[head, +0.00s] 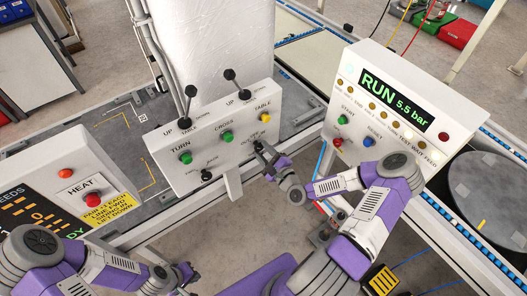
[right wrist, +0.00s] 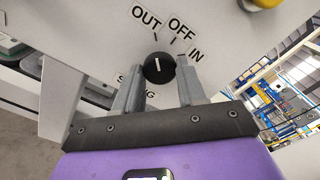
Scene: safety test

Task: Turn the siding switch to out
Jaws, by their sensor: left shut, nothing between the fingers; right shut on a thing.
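The siding switch is a round black knob (right wrist: 158,67) with a white pointer line on the white control box (head: 178,150). OUT, OFF and IN labels surround it, and the SIDING label is partly hidden by a finger. In the right wrist view the line points roughly up, towards the OUT mark. My right gripper (right wrist: 160,84) has its fingers on both sides of the knob and is shut on it. In the head view this gripper (head: 262,149) covers the knob. My left gripper (head: 187,272) is shut and empty low in the picture, away from the box.
The box also carries two upright black levers, green buttons (head: 226,136), a yellow button (head: 266,118) and another black knob (head: 206,175). A console (head: 390,105) reading RUN 5.5 bar stands at right, close to my right arm.

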